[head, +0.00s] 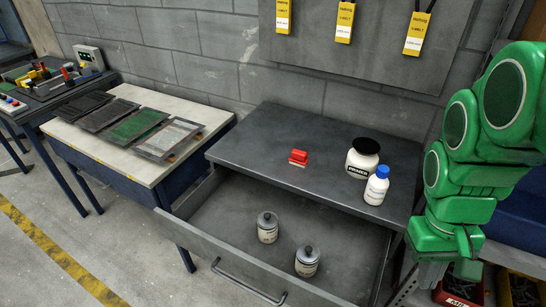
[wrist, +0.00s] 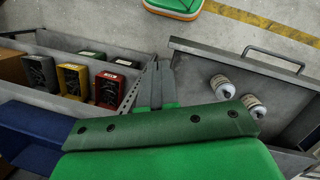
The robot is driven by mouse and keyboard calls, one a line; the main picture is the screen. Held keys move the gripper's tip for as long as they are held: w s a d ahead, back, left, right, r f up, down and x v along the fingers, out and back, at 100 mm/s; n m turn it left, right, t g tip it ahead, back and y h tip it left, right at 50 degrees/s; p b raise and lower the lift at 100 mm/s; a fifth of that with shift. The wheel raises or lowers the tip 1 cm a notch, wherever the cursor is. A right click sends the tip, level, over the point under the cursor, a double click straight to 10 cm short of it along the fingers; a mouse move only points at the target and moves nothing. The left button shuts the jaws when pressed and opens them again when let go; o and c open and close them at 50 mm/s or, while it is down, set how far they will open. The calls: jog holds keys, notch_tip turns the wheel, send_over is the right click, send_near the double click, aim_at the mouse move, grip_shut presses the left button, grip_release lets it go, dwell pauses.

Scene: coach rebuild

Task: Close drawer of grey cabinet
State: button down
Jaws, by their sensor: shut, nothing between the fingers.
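The grey cabinet (head: 240,145) stands against the block wall. Its drawer (head: 215,220) is pulled well open, with a bar handle (head: 245,284) on its front. In the wrist view the open drawer (wrist: 190,70) and its handle (wrist: 275,57) are to the right of my fingers. Two grey-lidded jars (head: 267,232) (head: 307,265) stand inside the drawer. My gripper (head: 432,274) is shut and empty, pointing down at the right of the cabinet, apart from the drawer. In the wrist view its closed fingers (wrist: 157,88) lie beside the drawer's side.
On the cabinet top are a red block-like item (head: 298,157), a black-lidded white jar (head: 362,160) and a blue-capped bottle (head: 376,186). Bins with coloured boxes (wrist: 72,80) are left of my fingers in the wrist view. Open floor (head: 120,245) lies before the drawer.

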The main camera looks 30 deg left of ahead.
jog(key=w+a+f+n+t+h, duration=0.1)
jog(key=w+a+f+n+h, duration=0.2)
jog(key=a, duration=0.9)
jog(key=a+f+n+t+h, duration=0.1)
jog(key=a+f+n+h, duration=0.3)
jog(key=a, duration=0.7)
jog(key=s+a+f+n+t, duration=0.2)
jog(key=s+a+f+n, duration=0.15)
jog(key=a, duration=0.25)
jog(key=s+a+f+n+t, duration=0.1)
jog(key=s+a+f+n, duration=0.2)
jog(key=a, duration=0.4)
jog(key=n+t+y, duration=0.9)
jog(key=n+t, duration=0.6)
jog(key=n, duration=0.3)
send_near(205, 252)
jog(key=w, duration=0.6)
jog(key=shift+w+a+r, duration=0.15)
jog(key=shift+w, duration=0.25)
